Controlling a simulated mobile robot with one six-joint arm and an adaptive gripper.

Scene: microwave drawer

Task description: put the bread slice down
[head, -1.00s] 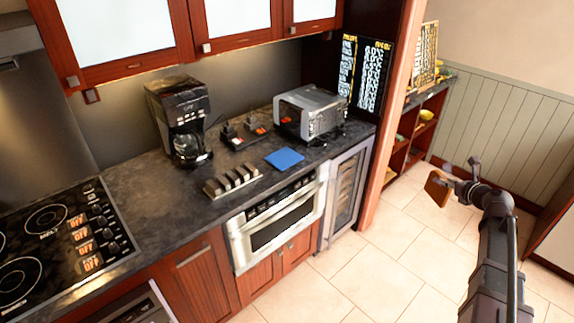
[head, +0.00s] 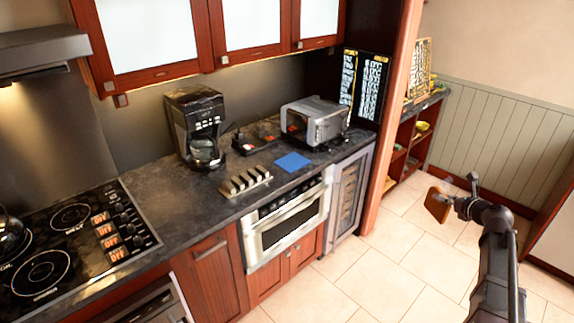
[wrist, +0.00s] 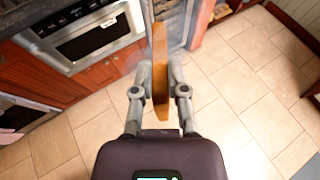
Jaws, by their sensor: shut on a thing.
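My gripper (head: 459,203) is at the right of the head view, out over the tiled floor and away from the counter. It is shut on a brown bread slice (head: 438,205). In the wrist view the bread slice (wrist: 160,65) stands on edge between the two fingers (wrist: 160,92), which press it from both sides. The slice hangs clear of any surface. A flat blue square (head: 293,162) lies on the dark counter (head: 200,222), in front of the toaster oven.
On the counter are a toaster oven (head: 315,122), a coffee maker (head: 197,128), a slotted rack (head: 245,180) and a stove top (head: 75,240) at the left. A built-in microwave drawer (head: 287,222) is below the counter. The floor (head: 375,270) before the cabinets is free.

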